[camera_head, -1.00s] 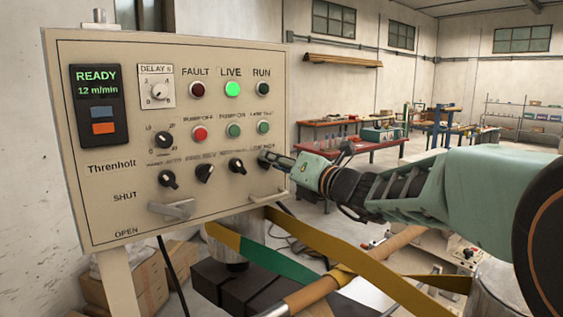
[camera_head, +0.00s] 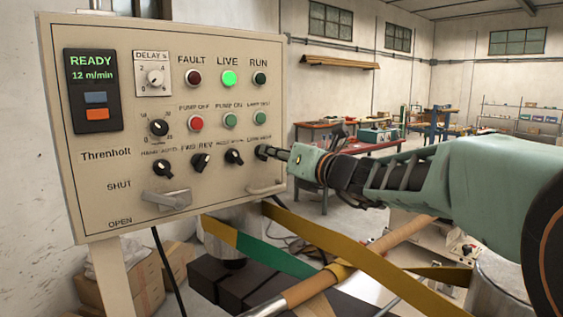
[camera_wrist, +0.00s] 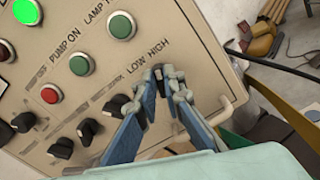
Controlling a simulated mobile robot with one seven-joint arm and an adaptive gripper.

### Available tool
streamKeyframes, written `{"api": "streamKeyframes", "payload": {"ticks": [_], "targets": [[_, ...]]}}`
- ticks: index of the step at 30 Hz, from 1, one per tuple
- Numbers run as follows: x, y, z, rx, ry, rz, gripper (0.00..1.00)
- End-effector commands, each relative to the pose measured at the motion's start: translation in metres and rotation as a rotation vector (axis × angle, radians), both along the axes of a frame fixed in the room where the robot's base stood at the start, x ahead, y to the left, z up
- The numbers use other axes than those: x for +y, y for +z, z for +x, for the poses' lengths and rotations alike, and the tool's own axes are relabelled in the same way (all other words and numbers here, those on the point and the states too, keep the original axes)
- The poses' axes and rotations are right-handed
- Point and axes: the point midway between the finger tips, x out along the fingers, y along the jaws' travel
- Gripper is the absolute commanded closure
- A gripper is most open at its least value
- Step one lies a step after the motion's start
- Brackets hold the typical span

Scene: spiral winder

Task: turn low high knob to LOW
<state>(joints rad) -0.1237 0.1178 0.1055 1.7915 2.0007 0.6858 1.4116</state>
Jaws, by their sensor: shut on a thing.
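The low high knob (camera_head: 262,152) is a small black knob at the right end of the panel's bottom knob row. In the wrist view its label, LOW HIGH (camera_wrist: 140,40), reads clearly just above the fingertips. My gripper (camera_wrist: 160,74) has its two fingers closed together at the tips on the knob, which is mostly hidden between them. In the head view my gripper (camera_head: 273,154) reaches in from the right and meets the panel at the knob. I cannot tell which way the knob points.
The beige control panel (camera_head: 105,195) carries several other knobs, such as FWD REV (camera_head: 201,163), close to the left of my gripper. A metal handle (camera_head: 268,189) sticks out below the knob.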

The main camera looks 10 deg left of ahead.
Motion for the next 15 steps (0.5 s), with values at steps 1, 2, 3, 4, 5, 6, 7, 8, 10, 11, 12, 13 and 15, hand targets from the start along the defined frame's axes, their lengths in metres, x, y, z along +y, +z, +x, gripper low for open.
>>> {"api": "streamKeyframes", "payload": {"ticks": [1, 2, 3, 4, 5, 6, 7, 8, 10, 11, 12, 13, 15], "targets": [[-0.0003, -0.0054, -0.0002, -0.035, -0.001, -0.028, 1.0], [-0.0001, -0.0056, -0.0005, -0.056, 0.0, -0.046, 1.0], [0.0001, -0.0052, -0.0007, -0.085, -0.001, -0.07, 1.0], [0.0004, -0.0054, -0.0009, -0.106, 0.0, -0.09, 1.0], [0.0005, -0.0056, -0.001, -0.126, -0.001, -0.109, 1.0], [0.0006, -0.0055, -0.001, -0.155, -0.001, -0.134, 1.0], [0.0008, -0.0054, -0.0011, -0.176, -0.001, -0.154, 1.0], [0.001, -0.0056, -0.0014, -0.197, -0.001, -0.172, 1.0], [0.0015, -0.0051, -0.0018, -0.248, 0.0, -0.217, 1.0], [0.0016, -0.0054, -0.002, -0.269, 0.0, -0.237, 1.0], [0.0018, -0.0052, -0.0022, -0.297, 0.0, -0.261, 1.0], [0.0019, -0.0051, -0.0023, -0.318, -0.001, -0.28, 1.0], [0.0021, -0.0052, -0.0026, -0.367, -0.001, -0.326, 1.0]]}}
